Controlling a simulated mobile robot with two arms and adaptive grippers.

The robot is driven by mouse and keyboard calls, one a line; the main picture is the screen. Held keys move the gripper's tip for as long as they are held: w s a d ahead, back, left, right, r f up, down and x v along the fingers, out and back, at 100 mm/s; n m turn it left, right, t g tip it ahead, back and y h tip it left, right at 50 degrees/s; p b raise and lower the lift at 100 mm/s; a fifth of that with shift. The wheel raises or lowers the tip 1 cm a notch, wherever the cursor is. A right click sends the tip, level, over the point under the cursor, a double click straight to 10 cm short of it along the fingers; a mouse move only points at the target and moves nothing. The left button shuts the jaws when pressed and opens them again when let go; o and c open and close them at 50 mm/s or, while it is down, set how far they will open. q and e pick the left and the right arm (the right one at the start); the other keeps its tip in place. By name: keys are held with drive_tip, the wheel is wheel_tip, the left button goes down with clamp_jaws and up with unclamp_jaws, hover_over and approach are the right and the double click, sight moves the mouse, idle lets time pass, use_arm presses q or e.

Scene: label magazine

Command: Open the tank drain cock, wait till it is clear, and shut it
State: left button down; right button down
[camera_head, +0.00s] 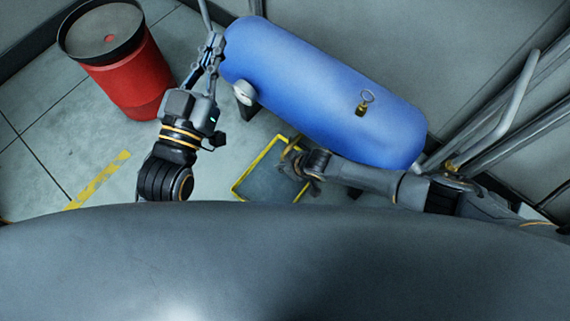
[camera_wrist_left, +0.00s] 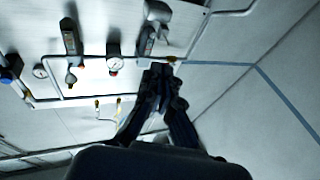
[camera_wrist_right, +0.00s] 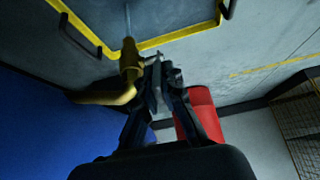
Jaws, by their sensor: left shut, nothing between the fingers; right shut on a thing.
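The blue tank (camera_head: 310,85) lies on its side in the head view; its flank also shows in the right wrist view (camera_wrist_right: 50,130). The brass drain cock (camera_wrist_right: 130,62), on a yellow elbow pipe (camera_wrist_right: 105,97), shows in the right wrist view. My right gripper (camera_wrist_right: 160,72) is shut on the cock; the fingers hide part of it. A thin pale streak (camera_wrist_right: 127,20) runs from the cock's end towards the yellow-rimmed tray (camera_wrist_right: 185,37). In the head view my right gripper (camera_head: 292,163) is low beside the tank. My left gripper (camera_head: 215,42) is shut and empty near the tank's left end.
A red drum (camera_head: 130,80) stands at the upper left. The yellow-rimmed tray (camera_head: 238,187) lies on the floor below the tank. A brass fitting with a ring (camera_head: 362,105) sits on the tank. The left wrist view shows a wall panel with a gauge (camera_wrist_left: 113,64) and pipes.

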use_arm(q)
drive_tip(key=shift+w+f+g, duration=0.1)
drive_tip(key=shift+f+g, duration=0.3)
drive_tip(key=shift+f, duration=0.25)
use_arm(e)
drive_tip(key=c, duration=1.5)
unclamp_jaws()
use_arm(q)
drive_tip(key=shift+a, duration=0.1)
use_arm(e)
drive_tip(key=shift+o, duration=0.2)
drive_tip(key=v, duration=1.2)
drive_tip(key=shift+w, duration=0.2)
drive_tip(key=shift+a+r, duration=0.1)
drive_tip(key=shift+a, duration=0.1)
